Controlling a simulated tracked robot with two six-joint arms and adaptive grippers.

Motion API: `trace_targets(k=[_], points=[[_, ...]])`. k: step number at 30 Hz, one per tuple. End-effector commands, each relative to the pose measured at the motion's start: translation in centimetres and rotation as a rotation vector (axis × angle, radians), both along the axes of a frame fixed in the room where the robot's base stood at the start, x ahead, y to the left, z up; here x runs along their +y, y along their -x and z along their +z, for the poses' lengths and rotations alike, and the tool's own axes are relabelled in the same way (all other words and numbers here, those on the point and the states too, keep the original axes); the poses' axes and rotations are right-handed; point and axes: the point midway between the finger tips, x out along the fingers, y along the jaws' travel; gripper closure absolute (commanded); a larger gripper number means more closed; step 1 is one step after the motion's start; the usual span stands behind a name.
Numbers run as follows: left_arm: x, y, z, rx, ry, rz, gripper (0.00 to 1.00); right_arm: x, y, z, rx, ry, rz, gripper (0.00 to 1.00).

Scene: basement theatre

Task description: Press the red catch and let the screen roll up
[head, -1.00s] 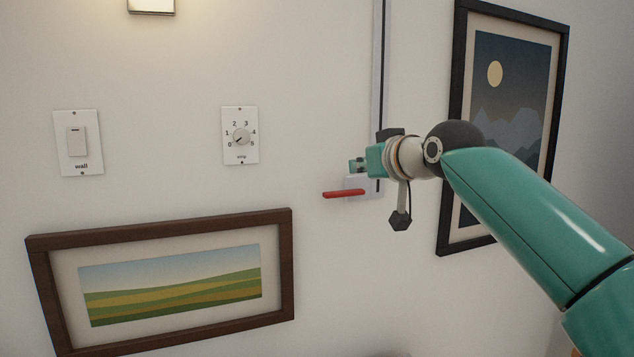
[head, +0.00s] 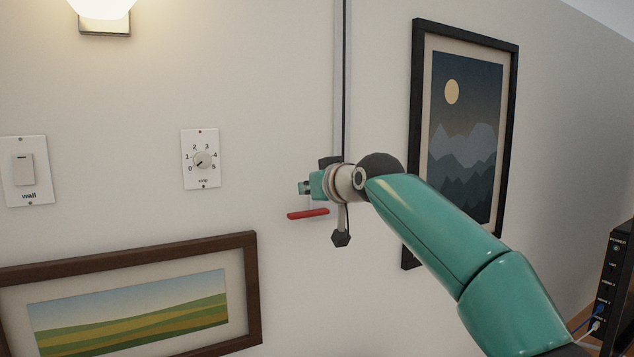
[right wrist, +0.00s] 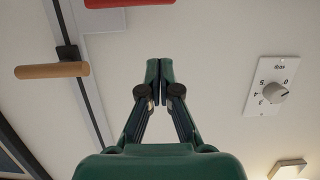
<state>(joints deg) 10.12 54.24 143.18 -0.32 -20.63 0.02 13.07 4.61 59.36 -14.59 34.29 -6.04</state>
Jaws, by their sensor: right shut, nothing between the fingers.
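The red catch (head: 308,214) is a short red bar standing out from a pale mount on the wall, below the dark vertical rail (head: 343,85). My right gripper (head: 304,188) is shut and empty, just above the red catch in the head view, with a small gap showing. The right wrist view looks along the closed fingers (right wrist: 153,68); part of the red catch (right wrist: 128,3) shows at its top edge, apart from the fingertips. My wrist hides part of the mount and rail. No screen is visible. My left gripper is not in view.
A dial plate (head: 201,159) and a wall switch (head: 25,170) are to the left. Framed pictures hang at lower left (head: 128,248) and right (head: 411,150). A wooden handle (right wrist: 52,70) sits by the rail. A black device (head: 617,285) stands at right.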

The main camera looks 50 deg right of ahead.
Motion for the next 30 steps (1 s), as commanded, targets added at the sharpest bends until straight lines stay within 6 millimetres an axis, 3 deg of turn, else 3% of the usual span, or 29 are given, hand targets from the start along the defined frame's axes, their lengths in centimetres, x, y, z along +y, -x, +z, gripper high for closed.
trace_targets(k=[6, 9, 15, 30], points=[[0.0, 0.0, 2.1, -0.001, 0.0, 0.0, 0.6, -1.4, -4.2, -1.0, 0.003, -0.001, -0.001, 1.0], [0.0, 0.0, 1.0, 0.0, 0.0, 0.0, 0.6, -1.3, -3.8, -3.0, 0.001, -0.001, 0.0, 1.0], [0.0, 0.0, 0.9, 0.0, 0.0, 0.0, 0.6, -1.3, -3.8, -4.7, 0.0, -0.001, -0.001, 1.0], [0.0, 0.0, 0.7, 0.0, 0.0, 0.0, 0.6, -1.4, -3.7, -5.1, 0.0, 0.004, -0.003, 1.0]])
